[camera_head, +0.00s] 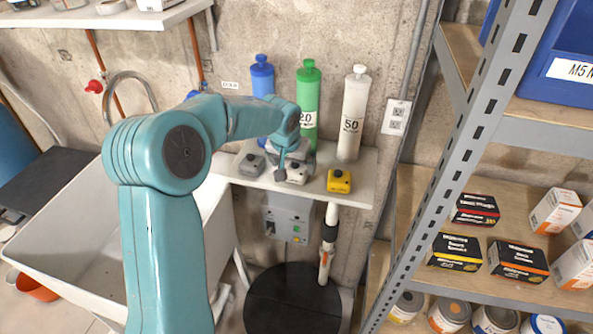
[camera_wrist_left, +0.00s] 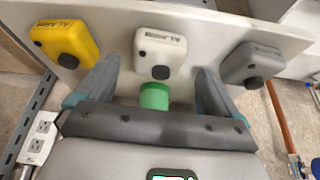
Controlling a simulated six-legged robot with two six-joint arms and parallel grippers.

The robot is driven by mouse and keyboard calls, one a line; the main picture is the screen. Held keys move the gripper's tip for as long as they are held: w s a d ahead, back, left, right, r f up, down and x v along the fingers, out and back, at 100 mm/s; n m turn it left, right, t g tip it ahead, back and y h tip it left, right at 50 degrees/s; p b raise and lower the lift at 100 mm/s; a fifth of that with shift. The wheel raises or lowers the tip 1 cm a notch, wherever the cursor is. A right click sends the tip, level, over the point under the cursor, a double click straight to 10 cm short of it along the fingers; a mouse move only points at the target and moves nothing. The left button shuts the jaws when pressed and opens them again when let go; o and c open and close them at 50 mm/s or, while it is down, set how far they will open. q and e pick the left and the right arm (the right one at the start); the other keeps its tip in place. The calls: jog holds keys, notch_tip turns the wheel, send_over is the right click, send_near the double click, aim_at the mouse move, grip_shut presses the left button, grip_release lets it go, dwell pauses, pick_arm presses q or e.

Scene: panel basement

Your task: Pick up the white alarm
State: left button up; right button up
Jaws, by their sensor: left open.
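The white alarm (camera_head: 298,173) sits on the small wall shelf between a grey alarm (camera_head: 250,165) and a yellow alarm (camera_head: 339,181). It has a dark round button. In the left wrist view the white alarm (camera_wrist_left: 160,48) is centred, with the yellow alarm (camera_wrist_left: 65,43) to its left and the grey alarm (camera_wrist_left: 252,64) to its right. My left gripper (camera_head: 285,176) is at the white alarm and partly covers it. The left wrist view shows its fingers (camera_wrist_left: 157,70) spread and empty, one toward each side of the white alarm. My right gripper is out of view.
Blue (camera_head: 262,77), green (camera_head: 306,100) and white (camera_head: 353,115) bottles stand behind the alarms on the shelf (camera_head: 362,190). A metal rack (camera_head: 470,140) with boxes and cans is at right. A white sink (camera_head: 75,215) is at left, below the shelf.

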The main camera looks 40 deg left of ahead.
aim_at(296, 167)
pick_arm(q)
jog(key=x, duration=0.3)
jog(key=shift+w+f+p, duration=0.2)
jog(key=shift+f+p, duration=0.15)
jog(key=shift+p, duration=0.05)
jog(key=shift+s, duration=0.1)
jog(key=shift+c, duration=0.4)
jog(key=c, duration=1)
jog(key=shift+r, duration=0.15)
jog(key=shift+c, duration=0.2)
notch_tip(296, 167, up, 20)
